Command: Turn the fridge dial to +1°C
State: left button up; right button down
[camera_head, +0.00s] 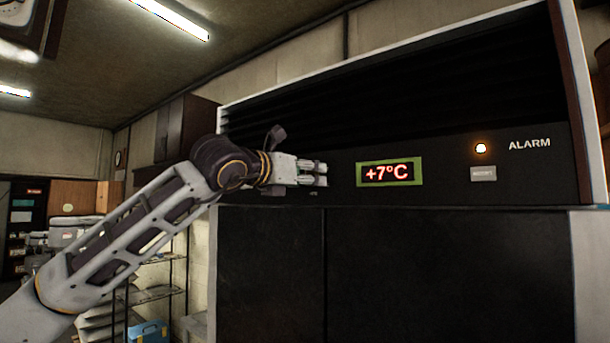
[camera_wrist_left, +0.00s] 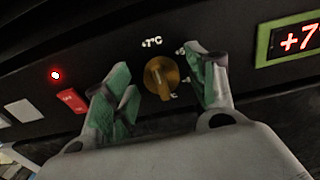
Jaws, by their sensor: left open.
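The fridge dial is a brass-coloured knob (camera_wrist_left: 161,77) on the black panel in the left wrist view. A "+7°C" mark stands above it; other marks around it are partly hidden by the fingers. My left gripper (camera_wrist_left: 160,92) is open, with one green-padded finger on each side of the knob and visible gaps between. In the head view my left gripper (camera_head: 320,174) is at the panel, left of the display, and hides the knob. The green-framed display (camera_head: 389,172) reads +7°C; it also shows at the right of the left wrist view (camera_wrist_left: 296,40). My right gripper is not in view.
On the fridge panel (camera_head: 440,190), an orange alarm light (camera_head: 480,148) is lit above a grey button (camera_head: 483,174). The left wrist view shows a red light (camera_wrist_left: 56,75), a red switch (camera_wrist_left: 71,101) and a pale plate (camera_wrist_left: 24,111) left of the knob. Shelves stand farther left.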

pick_arm(q)
jog(key=shift+c, duration=0.4)
jog(key=c, duration=0.9)
jog(key=shift+c, duration=0.2)
